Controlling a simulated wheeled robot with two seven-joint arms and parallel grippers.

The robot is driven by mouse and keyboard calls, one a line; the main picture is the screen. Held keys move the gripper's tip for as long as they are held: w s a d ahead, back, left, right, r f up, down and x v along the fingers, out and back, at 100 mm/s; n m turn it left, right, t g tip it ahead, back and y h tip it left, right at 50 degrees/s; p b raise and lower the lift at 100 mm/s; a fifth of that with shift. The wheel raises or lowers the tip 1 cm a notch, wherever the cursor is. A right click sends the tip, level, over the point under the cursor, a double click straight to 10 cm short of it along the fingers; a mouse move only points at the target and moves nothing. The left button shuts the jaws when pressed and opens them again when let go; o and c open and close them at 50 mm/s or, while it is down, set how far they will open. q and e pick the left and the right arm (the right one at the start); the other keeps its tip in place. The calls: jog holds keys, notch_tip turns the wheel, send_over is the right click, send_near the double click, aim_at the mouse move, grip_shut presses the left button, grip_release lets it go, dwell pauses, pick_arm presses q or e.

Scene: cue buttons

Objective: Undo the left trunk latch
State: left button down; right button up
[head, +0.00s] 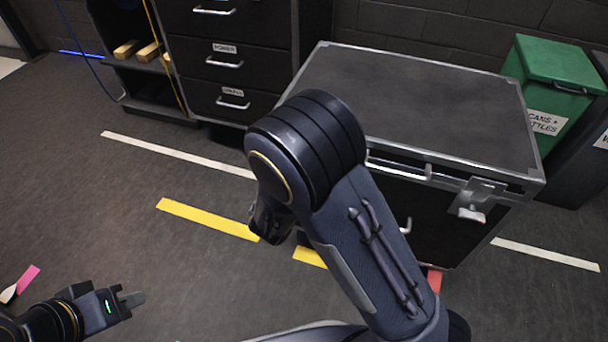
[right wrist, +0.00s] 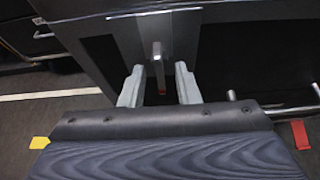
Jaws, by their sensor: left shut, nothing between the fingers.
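The black trunk (head: 420,95) with metal-edged lid stands at the right of the head view. The left latch is hidden in the head view behind my right arm. My left gripper (head: 131,298) is shut and empty, at the lower left, far from the trunk.
A black drawer cabinet (head: 232,60) stands left of the trunk, and a green bin (head: 558,85) stands to its right. A trunk handle bar (right wrist: 290,110) is right of my right gripper.

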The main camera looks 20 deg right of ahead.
jog(key=p+v, duration=0.2)
jog(key=v, duration=0.5)
jog(key=shift+s, duration=0.15)
jog(key=shift+r, duration=0.1)
jog(key=s+d+r+m+g, duration=0.2)
jog(key=s+d+m+g, duration=0.4)
jog(key=d+m, duration=0.35)
jog(key=s+d+r+m+g+y, duration=0.2)
jog(key=s+m+y, duration=0.2)
jog(key=s+m, duration=0.25)
jog(key=s+d+r+m+g+y, duration=0.1)
jog(key=s+r+m+g+y, duration=0.1)
jog(key=s+m+y, duration=0.35)
jog(key=s+a+r+m+t+y+p, duration=0.1)
jog(key=r+m+p, duration=0.3)
jog(key=r+p, duration=1)
jog(key=s+a+r+m+t+y+p, duration=0.1)
jog(key=r+m+p, duration=0.4)
jog(key=r+p, duration=1)
notch_tip(320, 180, up, 6)
jog(key=shift+s+a+r+t, duration=0.1)
jog(key=shift+s+a+t, duration=0.15)
jog(key=shift+s+t, duration=0.7)
